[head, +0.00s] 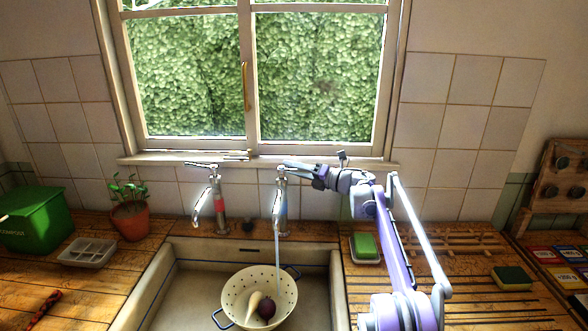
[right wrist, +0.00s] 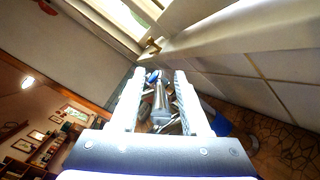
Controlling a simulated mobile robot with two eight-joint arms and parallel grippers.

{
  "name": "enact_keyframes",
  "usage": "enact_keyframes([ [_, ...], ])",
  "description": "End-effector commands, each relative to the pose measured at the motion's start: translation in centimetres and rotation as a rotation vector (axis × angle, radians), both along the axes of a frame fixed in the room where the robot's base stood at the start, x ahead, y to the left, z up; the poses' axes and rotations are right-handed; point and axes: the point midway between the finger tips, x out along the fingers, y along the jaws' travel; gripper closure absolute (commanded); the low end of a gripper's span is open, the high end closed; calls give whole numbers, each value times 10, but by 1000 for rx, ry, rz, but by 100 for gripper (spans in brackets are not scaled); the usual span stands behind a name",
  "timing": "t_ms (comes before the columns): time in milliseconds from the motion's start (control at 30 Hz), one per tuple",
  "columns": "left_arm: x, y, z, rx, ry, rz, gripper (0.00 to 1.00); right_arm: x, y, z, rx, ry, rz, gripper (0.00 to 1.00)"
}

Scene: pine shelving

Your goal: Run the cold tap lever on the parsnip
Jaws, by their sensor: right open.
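The cold tap (head: 281,208), with a blue band, stands at the back of the sink, right of the red-banded hot tap (head: 219,203). A stream of water (head: 277,250) runs from its spout into the white colander (head: 232,290). The pale parsnip (head: 253,304) lies in the colander beside a dark purple round vegetable (head: 266,309). My right gripper (head: 298,167) is open at the top of the cold tap and partly hides its lever. In the right wrist view the metal tap (right wrist: 160,103) shows between the open fingers of my right gripper (right wrist: 160,76); contact cannot be told.
The sink (head: 185,285) is set in a wooden counter. A green sponge (head: 364,246) in a dish sits right of the sink under my arm. A potted plant (head: 130,218), a grey tray (head: 87,252) and a green compost bin (head: 36,220) stand at left.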

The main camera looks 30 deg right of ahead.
Motion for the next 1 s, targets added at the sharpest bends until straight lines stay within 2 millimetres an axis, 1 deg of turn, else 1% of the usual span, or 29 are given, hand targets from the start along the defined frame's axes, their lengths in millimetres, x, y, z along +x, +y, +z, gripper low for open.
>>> enact_keyframes([
  [167,0,0,0,0,0,0,50,0,0,0,0,0,0,54],
  [300,0,0,0,0,0,0,50,0,0,0,0,0,0,79],
  [367,0,0,0,0,0,0,50,0,0,0,0,0,0,90],
  [400,0,0,0,0,0,0,50,0,0,0,0,-1,1,97],
  [433,0,0,0,0,0,0,50,0,0,0,0,0,1,100],
  [1000,0,0,0,0,0,0,50,0,2,-1,-1,0,5,100],
])
